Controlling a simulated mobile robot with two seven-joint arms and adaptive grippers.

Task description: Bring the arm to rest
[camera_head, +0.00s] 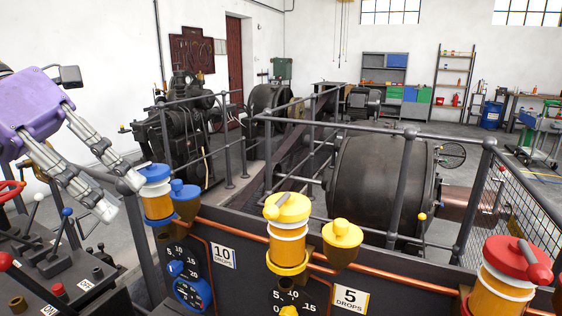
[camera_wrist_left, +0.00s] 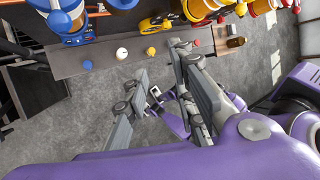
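My left gripper (camera_head: 119,195) reaches in from the left in the head view, with a purple body and grey metal fingers pointing down to the right. The fingers are apart and nothing shows between them. In the left wrist view the gripper's fingers (camera_wrist_left: 160,95) also stand apart, with grey floor visible between them. The fingertips are just left of the blue-capped oiler (camera_head: 157,200) and, in the picture, above the lever console (camera_head: 50,265); whether they touch the oiler I cannot tell. My right gripper is not in view.
A dark panel carries a blue cup (camera_head: 186,200), a yellow oiler (camera_head: 287,245), a yellow cup (camera_head: 342,240), a red-capped oiler (camera_head: 505,280) and a blue dial (camera_head: 192,292). Behind it are metal railings (camera_head: 405,180) and a large dark drum (camera_head: 370,185). Upright levers (camera_head: 68,225) stand below the gripper.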

